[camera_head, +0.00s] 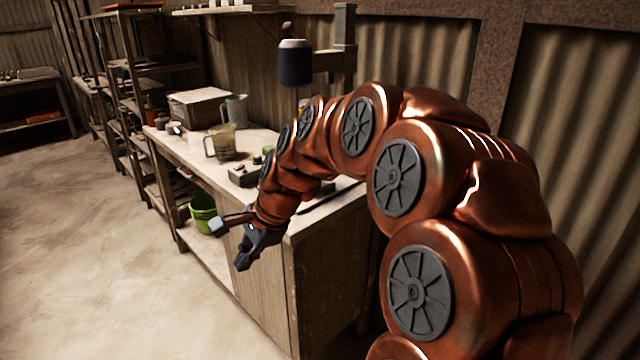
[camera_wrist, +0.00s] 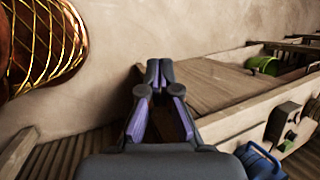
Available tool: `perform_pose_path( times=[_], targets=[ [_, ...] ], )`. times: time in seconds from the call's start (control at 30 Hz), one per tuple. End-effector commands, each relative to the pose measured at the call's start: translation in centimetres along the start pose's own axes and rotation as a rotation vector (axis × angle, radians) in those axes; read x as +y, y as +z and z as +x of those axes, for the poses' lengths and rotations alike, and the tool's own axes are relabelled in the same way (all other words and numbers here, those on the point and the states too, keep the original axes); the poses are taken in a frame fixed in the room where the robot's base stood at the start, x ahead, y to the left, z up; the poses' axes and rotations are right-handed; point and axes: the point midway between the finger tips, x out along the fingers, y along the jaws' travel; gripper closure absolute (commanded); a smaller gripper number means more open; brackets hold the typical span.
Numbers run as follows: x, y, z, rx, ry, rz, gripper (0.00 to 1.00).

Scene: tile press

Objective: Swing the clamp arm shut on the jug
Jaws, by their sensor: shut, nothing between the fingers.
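A tan, see-through jug (camera_head: 222,145) with a handle stands upright on the workbench (camera_head: 262,137). A grey jug (camera_head: 237,108) stands behind it. A low grey block-like fixture (camera_head: 245,176) sits near the bench's front edge, closer to me than the tan jug. I cannot make out a clamp arm for certain. My gripper (camera_head: 243,262) is in front of the bench, below its top and apart from both jugs. The wrist view shows its fingertips (camera_wrist: 158,72) together, with nothing held. Neither jug is clearly seen in the wrist view.
A dark cylinder (camera_head: 295,64) on a grey post (camera_head: 344,45) rises behind my arm. A green bucket (camera_head: 203,212) stands on the lower shelf. A box (camera_head: 205,107) sits farther back on the bench. A blue object (camera_wrist: 258,162) shows in the wrist view. Open floor lies left.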

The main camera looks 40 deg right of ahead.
Motion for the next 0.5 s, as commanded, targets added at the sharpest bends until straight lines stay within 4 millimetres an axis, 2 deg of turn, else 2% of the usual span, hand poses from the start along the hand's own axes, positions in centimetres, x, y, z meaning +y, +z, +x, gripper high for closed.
perform_pose_path(
  times=[0.03, 0.1, 0.17, 0.2, 0.3, 0.4, 0.5],
  targets=[
    [-2.3, -3.0, -1.0, -0.001, -0.073, 0.166, 1.00],
    [-4.8, -7.1, -2.5, -0.012, -0.168, 0.398, 1.00],
    [-6.5, -11.0, -4.2, -0.027, -0.254, 0.592, 1.00],
    [-7.3, -13.7, -5.3, -0.037, -0.310, 0.716, 1.00],
    [-8.4, -19.8, -8.1, -0.074, -0.434, 0.990, 1.00],
    [-8.3, -24.7, -10.4, -0.109, -0.532, 1.198, 1.00],
    [-8.0, -28.0, -12.2, -0.137, -0.601, 1.331, 1.00]
  ],
)
